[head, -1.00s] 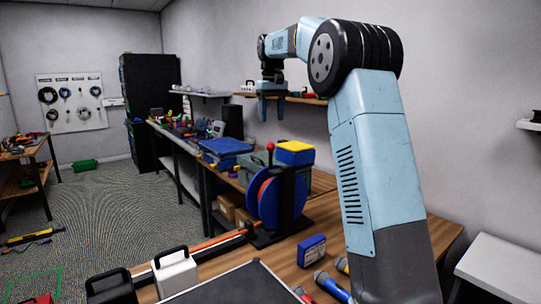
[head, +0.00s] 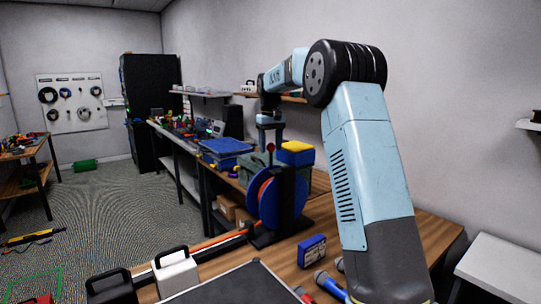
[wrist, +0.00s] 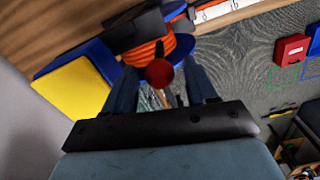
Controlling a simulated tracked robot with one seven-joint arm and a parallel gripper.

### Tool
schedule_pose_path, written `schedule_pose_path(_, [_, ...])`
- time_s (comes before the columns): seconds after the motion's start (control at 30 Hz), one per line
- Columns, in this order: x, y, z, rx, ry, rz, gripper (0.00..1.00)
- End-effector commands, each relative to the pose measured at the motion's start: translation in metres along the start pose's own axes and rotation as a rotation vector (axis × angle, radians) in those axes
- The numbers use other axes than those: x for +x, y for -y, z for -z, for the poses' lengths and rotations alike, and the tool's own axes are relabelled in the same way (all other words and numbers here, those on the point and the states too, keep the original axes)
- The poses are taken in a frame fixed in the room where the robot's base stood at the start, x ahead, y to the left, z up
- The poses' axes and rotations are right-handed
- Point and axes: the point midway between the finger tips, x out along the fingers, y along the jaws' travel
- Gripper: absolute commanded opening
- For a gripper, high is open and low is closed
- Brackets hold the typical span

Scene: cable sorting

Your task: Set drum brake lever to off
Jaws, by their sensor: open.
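The cable drum (head: 268,198) has blue flanges and a black stand, and it stands on the wooden bench. Its brake lever rises from the top and ends in a red knob (head: 270,147). In the wrist view the knob (wrist: 159,73) appears between the two blue fingers, with the drum's orange cable (wrist: 146,54) beyond it. My gripper (head: 270,141) is open and points down over the drum; in the wrist view its fingers (wrist: 160,78) stand on either side of the knob. I cannot tell whether either finger touches it. Most of the lever's shaft is hidden.
A yellow-topped blue box (head: 297,147) stands close behind the drum; in the wrist view its yellow face (wrist: 72,90) is just left of the fingers. A blue box (head: 312,250) and screwdrivers lie in front. A white case (head: 175,273) is at front left.

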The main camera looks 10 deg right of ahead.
Motion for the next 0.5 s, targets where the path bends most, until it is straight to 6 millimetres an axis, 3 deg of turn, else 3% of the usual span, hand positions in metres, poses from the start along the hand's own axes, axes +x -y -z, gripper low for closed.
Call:
schedule_pose_path(0.2, [0.028,0.000,0.000,0.000,0.001,0.000,0.57])
schedule_pose_path(0.5, [0.039,-0.001,0.000,0.001,0.000,0.000,0.57])
